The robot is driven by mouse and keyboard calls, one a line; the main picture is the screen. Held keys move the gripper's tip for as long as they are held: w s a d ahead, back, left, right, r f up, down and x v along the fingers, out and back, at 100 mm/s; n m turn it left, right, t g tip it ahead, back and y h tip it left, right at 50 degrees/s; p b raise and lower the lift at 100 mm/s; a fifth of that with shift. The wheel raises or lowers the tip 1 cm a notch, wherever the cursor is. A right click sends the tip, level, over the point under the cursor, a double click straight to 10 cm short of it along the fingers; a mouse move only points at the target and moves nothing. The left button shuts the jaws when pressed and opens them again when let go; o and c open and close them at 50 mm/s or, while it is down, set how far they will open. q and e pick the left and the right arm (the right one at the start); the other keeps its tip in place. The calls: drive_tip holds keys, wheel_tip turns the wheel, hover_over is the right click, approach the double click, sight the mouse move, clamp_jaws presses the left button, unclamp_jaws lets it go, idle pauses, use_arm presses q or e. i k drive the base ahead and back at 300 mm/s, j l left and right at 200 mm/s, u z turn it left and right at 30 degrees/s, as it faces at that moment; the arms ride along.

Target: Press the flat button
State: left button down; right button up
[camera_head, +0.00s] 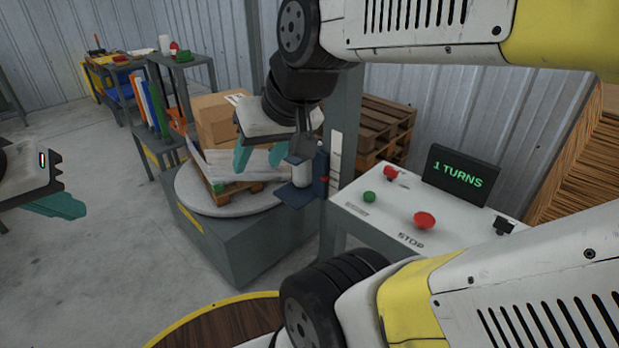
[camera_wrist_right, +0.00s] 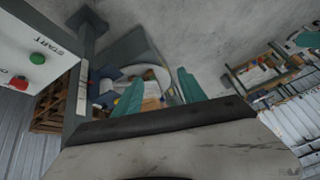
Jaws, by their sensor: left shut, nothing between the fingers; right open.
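A control panel (camera_head: 385,225) stands right of centre in the head view. It carries a small green button (camera_head: 369,197), a small red button (camera_head: 390,172) and a larger red mushroom button (camera_head: 424,220) above the word STOP. In the right wrist view the green button (camera_wrist_right: 37,58) sits beside the word START, with a red button (camera_wrist_right: 20,82) below it. My right gripper (camera_head: 261,155) is open and empty, left of the panel, in front of the turntable; its teal fingers also show in the wrist view (camera_wrist_right: 160,95). My left gripper (camera_head: 62,206) is shut and empty at the far left.
A black screen (camera_head: 460,175) on the panel reads "1 TURNS". A round turntable (camera_head: 195,195) carries boxes on a pallet (camera_head: 240,192). A grey post (camera_head: 343,130) stands between turntable and panel. A shelf (camera_head: 165,150) and stacked pallets (camera_head: 385,125) stand behind. My arm links cross the right side.

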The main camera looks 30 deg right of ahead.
sight(369, 196)
drive_tip(key=z, duration=2.1)
drive_tip(key=k+j+z, duration=0.2)
drive_tip(key=k, duration=0.2)
drive_tip(key=i, duration=0.3)
